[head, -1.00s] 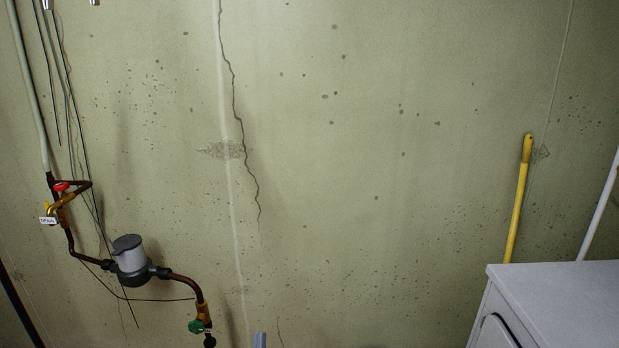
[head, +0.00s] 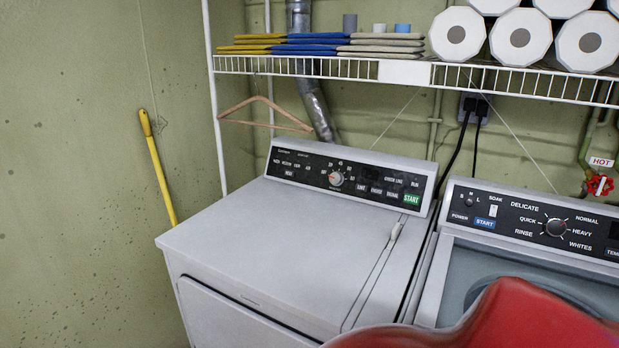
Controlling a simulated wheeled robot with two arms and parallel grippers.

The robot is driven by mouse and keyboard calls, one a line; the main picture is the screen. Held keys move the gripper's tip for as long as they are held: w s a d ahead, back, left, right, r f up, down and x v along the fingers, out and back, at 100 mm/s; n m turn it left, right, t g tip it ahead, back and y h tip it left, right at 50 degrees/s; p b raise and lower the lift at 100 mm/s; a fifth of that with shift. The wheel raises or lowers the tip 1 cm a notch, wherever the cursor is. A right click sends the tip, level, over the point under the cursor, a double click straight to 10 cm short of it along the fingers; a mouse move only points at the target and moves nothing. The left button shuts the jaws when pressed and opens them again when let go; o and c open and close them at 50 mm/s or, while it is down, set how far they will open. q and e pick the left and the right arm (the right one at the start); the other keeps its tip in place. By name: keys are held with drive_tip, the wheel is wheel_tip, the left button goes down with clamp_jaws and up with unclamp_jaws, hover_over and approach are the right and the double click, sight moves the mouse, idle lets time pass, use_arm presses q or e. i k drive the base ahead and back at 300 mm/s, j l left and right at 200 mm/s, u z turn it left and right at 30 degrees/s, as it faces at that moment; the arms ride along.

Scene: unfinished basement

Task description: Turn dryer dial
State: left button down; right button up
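The dryer (head: 270,255) is a white front-loading machine in the middle of the head view, left of the washer. Its black control panel (head: 290,165) runs along the back of its top. The round dial (head: 335,178), with a reddish mark, sits near the panel's middle. A green START button (head: 411,198) is at the panel's right end. Neither of my grippers shows in the head view, and nothing touches the dial.
The washer (head: 462,240), with its own dial (head: 555,228), stands close on the right. A red object (head: 500,325) blocks the lower right. A wire shelf (head: 400,72) with folded cloths and paper rolls (head: 520,38) hangs above. A wooden hanger (head: 265,113) hangs below it. A yellow pole (head: 158,168) leans left.

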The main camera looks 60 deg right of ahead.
sight(337, 178)
drive_tip(key=z, duration=2.15)
